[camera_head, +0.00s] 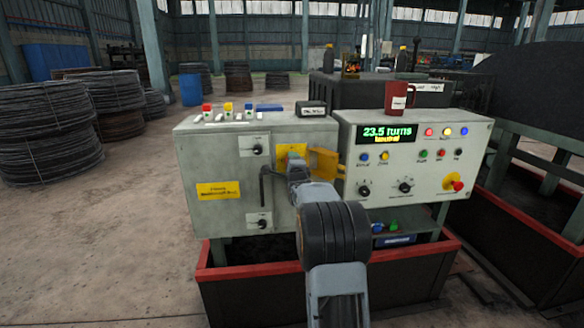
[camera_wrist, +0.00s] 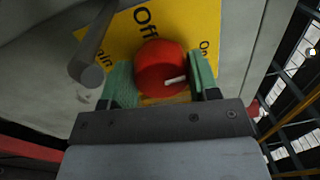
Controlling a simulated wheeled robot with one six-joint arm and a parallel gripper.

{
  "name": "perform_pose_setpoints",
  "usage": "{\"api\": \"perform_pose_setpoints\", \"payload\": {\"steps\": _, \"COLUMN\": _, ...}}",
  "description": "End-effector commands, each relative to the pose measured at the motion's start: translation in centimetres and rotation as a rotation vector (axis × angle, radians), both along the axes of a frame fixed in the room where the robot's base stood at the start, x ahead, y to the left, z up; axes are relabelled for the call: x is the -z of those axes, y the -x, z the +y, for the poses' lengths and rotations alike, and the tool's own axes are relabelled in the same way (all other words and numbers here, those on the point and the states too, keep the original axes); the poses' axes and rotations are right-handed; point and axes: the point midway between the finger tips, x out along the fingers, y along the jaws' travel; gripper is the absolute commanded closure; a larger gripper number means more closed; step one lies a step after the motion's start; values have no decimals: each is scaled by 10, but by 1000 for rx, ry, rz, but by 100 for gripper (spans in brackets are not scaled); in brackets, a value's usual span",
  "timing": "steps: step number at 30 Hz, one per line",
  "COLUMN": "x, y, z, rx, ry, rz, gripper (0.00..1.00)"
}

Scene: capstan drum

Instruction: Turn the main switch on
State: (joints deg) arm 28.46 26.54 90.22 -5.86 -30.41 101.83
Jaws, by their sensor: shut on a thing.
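The main switch is a round red knob (camera_wrist: 160,68) with a white pointer mark. It sits on a yellow plate (camera_wrist: 122,32) lettered "Off", "On" and "Main", partly hidden. In the wrist view the white mark points to the right, below the "On" lettering. My gripper (camera_wrist: 160,82) is shut on the red knob, with one green-padded finger on each side. In the head view my gripper (camera_head: 296,172) reaches the yellow plate (camera_head: 283,151) on the grey cabinet's front and hides the knob.
A yellow flap (camera_head: 323,161) stands open right of the switch. A dark bent handle (camera_head: 263,184) is close on the left; a grey rod (camera_wrist: 92,58) shows beside my fingers. The control panel (camera_head: 420,165) reads "23.5 turns". A red-rimmed trough (camera_head: 225,272) lies below.

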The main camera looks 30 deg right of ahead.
Motion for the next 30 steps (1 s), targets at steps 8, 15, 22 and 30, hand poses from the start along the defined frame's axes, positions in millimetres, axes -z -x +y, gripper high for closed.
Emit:
{"api": "perform_pose_setpoints", "payload": {"steps": 8, "x": -2, "y": 0, "z": 1, "rx": -1, "ry": -68, "rz": -38, "gripper": 68}}
{"api": "perform_pose_setpoints", "payload": {"steps": 15, "x": -3, "y": -1, "z": 1, "rx": -1, "ry": -86, "rz": -47, "gripper": 68}}
{"api": "perform_pose_setpoints", "payload": {"steps": 22, "x": -3, "y": 0, "z": 1, "rx": -1, "ry": -86, "rz": -47, "gripper": 68}}
{"api": "perform_pose_setpoints", "payload": {"steps": 30, "x": -2, "y": 0, "z": 0, "rx": -1, "ry": -86, "rz": -45, "gripper": 26}}
